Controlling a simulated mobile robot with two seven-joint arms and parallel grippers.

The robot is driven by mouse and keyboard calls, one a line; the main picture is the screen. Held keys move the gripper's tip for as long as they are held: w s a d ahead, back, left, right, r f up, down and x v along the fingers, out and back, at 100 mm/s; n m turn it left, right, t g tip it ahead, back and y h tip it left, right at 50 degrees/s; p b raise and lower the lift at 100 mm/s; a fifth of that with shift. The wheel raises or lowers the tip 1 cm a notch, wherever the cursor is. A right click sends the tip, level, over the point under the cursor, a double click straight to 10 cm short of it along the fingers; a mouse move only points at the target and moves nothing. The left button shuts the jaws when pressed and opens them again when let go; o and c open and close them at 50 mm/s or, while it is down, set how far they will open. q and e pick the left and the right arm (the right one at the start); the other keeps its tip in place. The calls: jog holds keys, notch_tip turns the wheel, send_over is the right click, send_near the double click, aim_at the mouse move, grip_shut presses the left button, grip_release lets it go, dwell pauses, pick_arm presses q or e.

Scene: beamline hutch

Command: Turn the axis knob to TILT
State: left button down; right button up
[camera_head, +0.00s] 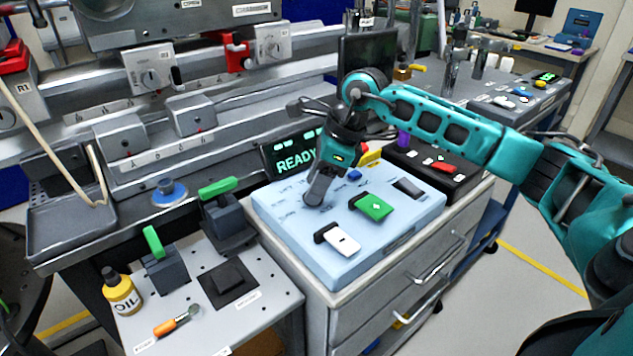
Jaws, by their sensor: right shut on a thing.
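The light-blue control panel (405,232) lies on top of a drawer cabinet in the middle of the view. My right gripper (316,195) reaches down to the panel's back left part, its arm coming in from the right. Its fingers are shut on the axis knob, which they hide almost wholly. The knob's pointer direction cannot be seen, and the small printed labels around it are too small to read. A display (290,158) behind the panel shows READY in green. My left gripper is not in view.
The panel also carries a green cover (372,206), a white cover (342,240), a dark switch (408,188) and a blue button (354,175). A black box with a red top part (443,166) stands behind right. A lower shelf holds an oil bottle (121,292) and green-handled clamps.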

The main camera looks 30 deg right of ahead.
jog(key=shift+w+n+g+y, duration=0.15)
jog(key=shift+n+g, duration=0.2)
jog(key=shift+n, duration=0.6)
jog(key=shift+n+g+y, duration=0.15)
jog(key=shift+n+g, duration=0.2)
jog(key=shift+n, duration=0.6)
jog(key=o, duration=1.1)
jog(key=shift+c, duration=0.2)
jog(key=p+v, duration=0.1)
jog(key=v, duration=1.2)
jog(key=shift+p, duration=0.35)
